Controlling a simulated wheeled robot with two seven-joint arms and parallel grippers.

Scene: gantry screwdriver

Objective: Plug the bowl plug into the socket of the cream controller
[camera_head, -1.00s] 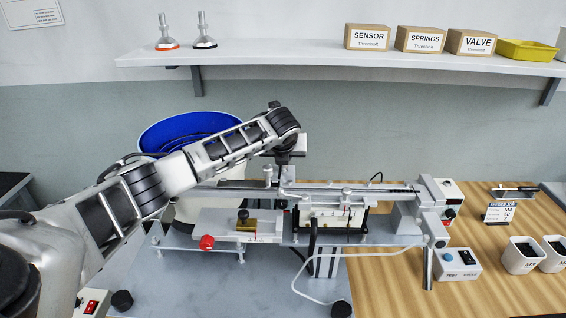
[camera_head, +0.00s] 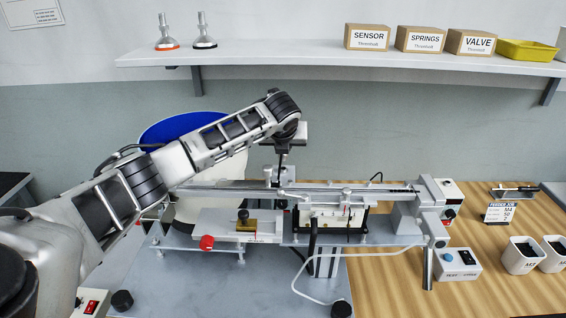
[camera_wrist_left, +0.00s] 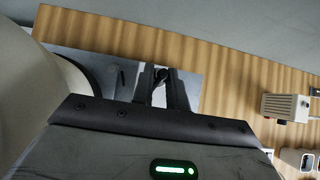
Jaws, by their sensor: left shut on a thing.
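The bowl plug is most likely the small dark piece (camera_wrist_left: 162,76) between my left fingers in the left wrist view; its shape is hard to tell. My left gripper (camera_wrist_left: 163,88) is shut on it. In the head view the left gripper (camera_head: 283,162) points down behind the gantry rail, right of the blue-lined bowl (camera_head: 172,130), with its fingertips partly hidden. The cream controller (camera_head: 450,190) stands behind the gantry's right end, well right of the gripper; it also shows at the right of the left wrist view (camera_wrist_left: 283,106). I cannot make out its socket. My right gripper is not in view.
The gantry rail (camera_head: 350,190) runs between the gripper and the front of the table. A test box (camera_head: 458,262), white cups (camera_head: 522,256) and a feeder sign (camera_head: 498,212) stand on the wooden table at right. A shelf (camera_head: 300,55) spans the wall above.

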